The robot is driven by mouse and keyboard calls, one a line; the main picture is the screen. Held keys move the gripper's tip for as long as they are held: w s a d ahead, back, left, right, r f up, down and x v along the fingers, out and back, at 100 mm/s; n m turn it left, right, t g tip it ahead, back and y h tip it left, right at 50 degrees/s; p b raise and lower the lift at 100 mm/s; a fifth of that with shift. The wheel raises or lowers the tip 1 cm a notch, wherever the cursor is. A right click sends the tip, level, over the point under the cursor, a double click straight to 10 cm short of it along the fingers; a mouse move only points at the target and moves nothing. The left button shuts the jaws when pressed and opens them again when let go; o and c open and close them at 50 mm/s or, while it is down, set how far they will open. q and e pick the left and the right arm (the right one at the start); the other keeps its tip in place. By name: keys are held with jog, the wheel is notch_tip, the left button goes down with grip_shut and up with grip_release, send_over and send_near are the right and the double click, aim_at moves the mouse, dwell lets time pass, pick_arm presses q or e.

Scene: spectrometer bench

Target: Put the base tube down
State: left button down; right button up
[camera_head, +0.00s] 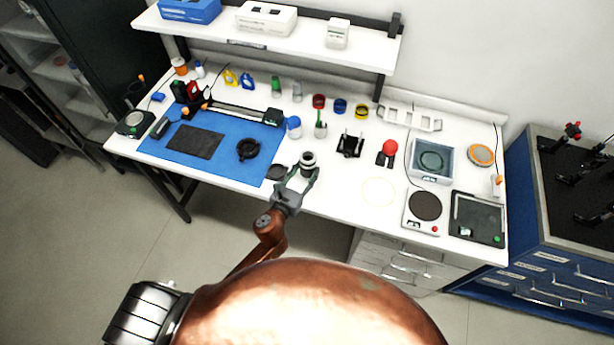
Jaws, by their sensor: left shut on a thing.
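My left gripper (299,177) reaches over the front edge of the white bench. It is shut on a short dark cylinder with a pale band, which looks like the base tube (308,163). The tube looks upright, just right of the blue mat's corner. I cannot tell whether its bottom touches the bench. A flat black disc (277,172) lies just left of the gripper. My right gripper is not in view.
The blue mat (222,169) holds a black ring (248,149) and a dark pad (194,141). A black holder (350,143) and a red-topped item (387,153) stand to the right. Bottles line the back under the shelf (290,38). Bench around the yellow circle (378,192) is clear.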

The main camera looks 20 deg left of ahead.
aim_at(306, 176)
pick_arm(q)
jog(key=f, duration=0.2)
jog(key=b, duration=0.1)
jog(key=shift+w+f, duration=0.25)
jog(key=shift+f, duration=0.5)
jog(key=shift+f, duration=0.2)
jog(key=c, duration=1.2)
grip_release()
jog(key=shift+o, duration=0.2)
